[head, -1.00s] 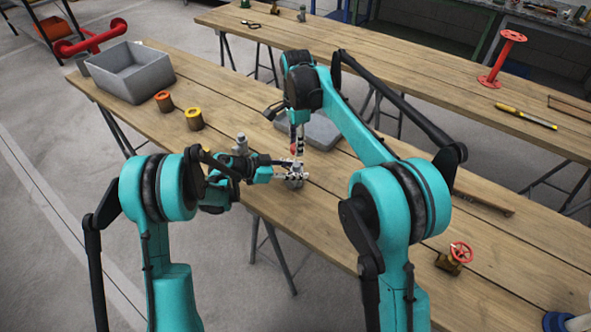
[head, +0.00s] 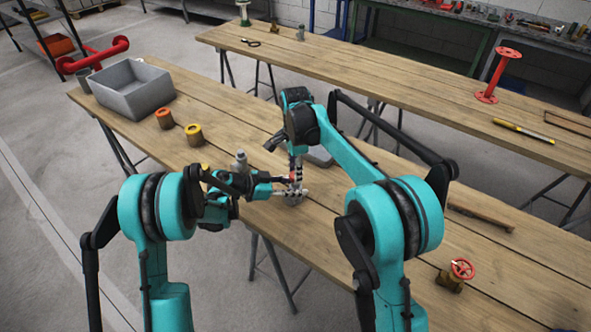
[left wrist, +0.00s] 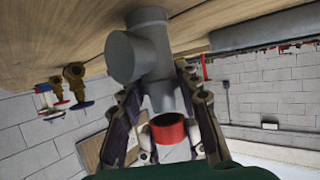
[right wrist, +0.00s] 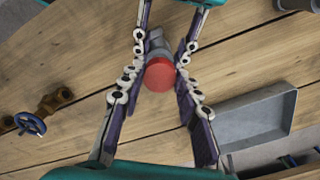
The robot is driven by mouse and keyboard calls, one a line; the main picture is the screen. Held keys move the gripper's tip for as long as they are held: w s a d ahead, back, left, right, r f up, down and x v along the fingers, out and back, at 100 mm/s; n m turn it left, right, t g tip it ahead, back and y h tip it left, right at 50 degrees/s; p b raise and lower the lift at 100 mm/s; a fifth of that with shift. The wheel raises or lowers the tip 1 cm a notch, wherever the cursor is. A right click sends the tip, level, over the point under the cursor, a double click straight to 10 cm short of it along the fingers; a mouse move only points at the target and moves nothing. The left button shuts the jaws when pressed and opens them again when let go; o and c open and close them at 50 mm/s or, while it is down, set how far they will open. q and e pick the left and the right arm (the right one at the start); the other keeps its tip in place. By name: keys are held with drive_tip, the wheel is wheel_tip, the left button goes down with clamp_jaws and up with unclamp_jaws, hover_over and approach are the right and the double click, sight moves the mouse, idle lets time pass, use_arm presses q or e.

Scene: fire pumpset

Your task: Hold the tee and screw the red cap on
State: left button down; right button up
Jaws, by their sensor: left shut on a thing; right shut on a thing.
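The grey tee (left wrist: 150,50) is held between the fingers of my left gripper (left wrist: 166,90). In the head view the tee (head: 296,189) is small, above the near edge of the wooden table. The red cap (left wrist: 168,132) is at one end of the tee; I cannot tell how far it is threaded. In the right wrist view the red cap (right wrist: 159,75) is between the fingers of my right gripper (right wrist: 160,70), with grey tee body behind it. My right gripper comes from above and is shut on the cap. My left gripper comes from the left and is shut on the tee.
A grey box (head: 145,100) stands at the table's left end, near an orange-topped fitting (head: 164,119) and a yellow-topped one (head: 194,135). A grey fitting (head: 241,162) stands behind my left gripper. A grey tray (right wrist: 240,120) lies close by. A red-wheeled valve (head: 455,274) is at right.

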drive_tip(key=shift+f, duration=0.6)
drive_tip(key=shift+f, duration=0.6)
drive_tip(key=o, duration=1)
drive_tip(key=shift+o, duration=0.2)
drive_tip(key=shift+r, duration=2.3)
drive_tip(key=shift+c, duration=0.4)
